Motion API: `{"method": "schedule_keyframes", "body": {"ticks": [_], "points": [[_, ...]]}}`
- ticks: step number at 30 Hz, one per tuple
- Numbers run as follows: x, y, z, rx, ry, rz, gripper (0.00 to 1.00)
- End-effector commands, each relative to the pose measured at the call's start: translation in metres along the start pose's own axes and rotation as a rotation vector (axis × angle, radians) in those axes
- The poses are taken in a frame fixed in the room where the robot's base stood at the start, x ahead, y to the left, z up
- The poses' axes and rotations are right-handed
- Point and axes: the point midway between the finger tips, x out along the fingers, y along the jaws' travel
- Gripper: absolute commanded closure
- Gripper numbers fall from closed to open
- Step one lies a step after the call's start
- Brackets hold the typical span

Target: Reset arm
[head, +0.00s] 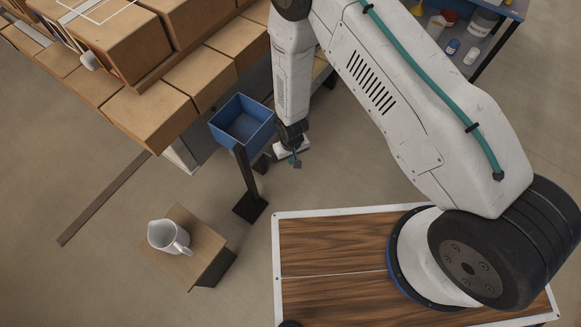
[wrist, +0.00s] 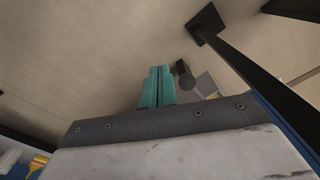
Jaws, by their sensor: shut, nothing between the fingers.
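My arm (head: 400,100) reaches from its base at the lower right up and over to the top middle of the head view, then hangs down. My gripper (head: 296,162) is at its low end, just right of the blue bin, small and partly hard to make out. In the wrist view the teal fingers of my gripper (wrist: 157,86) lie side by side, touching, with nothing between them. The floor shows behind them.
A blue bin (head: 243,122) on a dark post stands close left of my gripper. A white pitcher (head: 168,237) stands on a small wooden stand (head: 207,245). A shelf with bottles (head: 480,35) is at upper right.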

Motion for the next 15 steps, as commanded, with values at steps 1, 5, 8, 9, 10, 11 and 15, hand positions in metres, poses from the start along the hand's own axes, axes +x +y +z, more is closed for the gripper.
{"method": "schedule_keyframes", "body": {"ticks": [1, 5, 8, 9, 10, 11, 15], "points": [[0.000, 0.000, 0.000, 0.000, 0.000, 0.000, 1.00], [0.000, 0.000, 0.000, 0.000, 0.000, 0.000, 1.00], [0.000, 0.000, 0.000, 0.000, 0.000, 0.000, 1.00], [0.000, 0.000, 0.000, -0.002, 0.000, 0.000, 1.00], [0.000, 0.000, 0.001, -0.003, -0.005, 0.001, 1.00], [0.000, 0.000, 0.003, -0.005, -0.013, 0.002, 1.00], [-0.001, 0.004, 0.030, -0.020, -0.120, 0.016, 1.00]]}}
